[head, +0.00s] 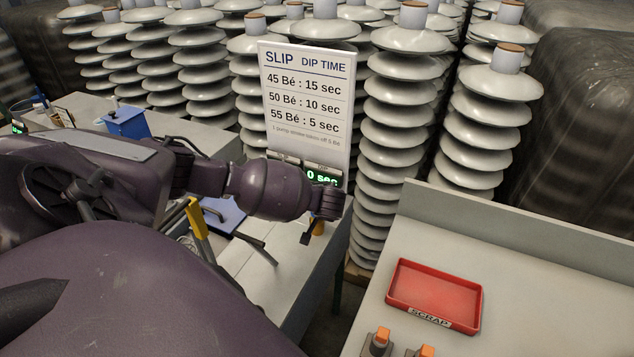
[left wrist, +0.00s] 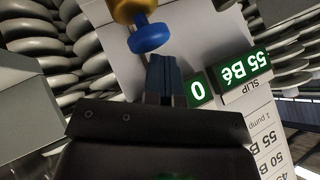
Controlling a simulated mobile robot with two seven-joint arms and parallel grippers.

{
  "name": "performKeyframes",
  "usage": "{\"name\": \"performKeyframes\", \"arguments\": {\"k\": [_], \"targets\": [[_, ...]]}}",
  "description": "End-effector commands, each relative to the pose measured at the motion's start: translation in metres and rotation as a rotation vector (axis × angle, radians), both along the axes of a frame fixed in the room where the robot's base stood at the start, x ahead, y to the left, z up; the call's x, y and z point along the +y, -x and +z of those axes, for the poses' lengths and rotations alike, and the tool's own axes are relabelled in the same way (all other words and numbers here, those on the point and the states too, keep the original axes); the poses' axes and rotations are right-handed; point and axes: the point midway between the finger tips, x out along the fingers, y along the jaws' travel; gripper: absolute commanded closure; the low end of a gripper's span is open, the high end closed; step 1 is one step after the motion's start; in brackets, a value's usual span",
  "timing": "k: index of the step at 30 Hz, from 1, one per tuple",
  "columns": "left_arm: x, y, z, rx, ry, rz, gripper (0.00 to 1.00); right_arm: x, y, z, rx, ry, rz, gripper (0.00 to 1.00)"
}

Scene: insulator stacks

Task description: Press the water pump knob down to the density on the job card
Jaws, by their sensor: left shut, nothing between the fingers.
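The water pump's blue knob (left wrist: 148,38) sits on a gold-coloured body (left wrist: 128,10) in the left wrist view. My left gripper (left wrist: 165,62) is shut and empty, its fingertips close to the knob; whether they touch it I cannot tell. In the head view my left gripper (head: 307,238) hangs at the end of the purple arm, beside a small yellow part (head: 319,228); the knob is hidden there. The slip display (left wrist: 243,75) reads 55 Bé, and the timer display (left wrist: 199,90) reads 0. I cannot make out a job card. My right gripper is not in view.
A white dip-time sign (head: 309,95) stands behind the bench, listing 45, 50 and 55 Bé. Grey insulator stacks (head: 405,110) rise behind. A red scrap tray (head: 435,290) lies on the right bench. A blue box (head: 127,124) stands at the left.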

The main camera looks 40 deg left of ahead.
Motion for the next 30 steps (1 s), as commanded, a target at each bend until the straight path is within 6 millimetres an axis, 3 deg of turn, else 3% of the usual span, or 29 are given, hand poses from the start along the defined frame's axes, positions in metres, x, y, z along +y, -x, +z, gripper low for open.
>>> {"name": "performKeyframes", "arguments": {"k": [20, 30], "targets": [[0.0, 0.002, -0.006, 0.004, 0.001, 0.0, 1.0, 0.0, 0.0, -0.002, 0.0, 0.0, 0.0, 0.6], [0.0, 0.002, 0.006, 0.004, 0.001, 0.0, 1.0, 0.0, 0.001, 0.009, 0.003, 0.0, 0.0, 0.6]]}}
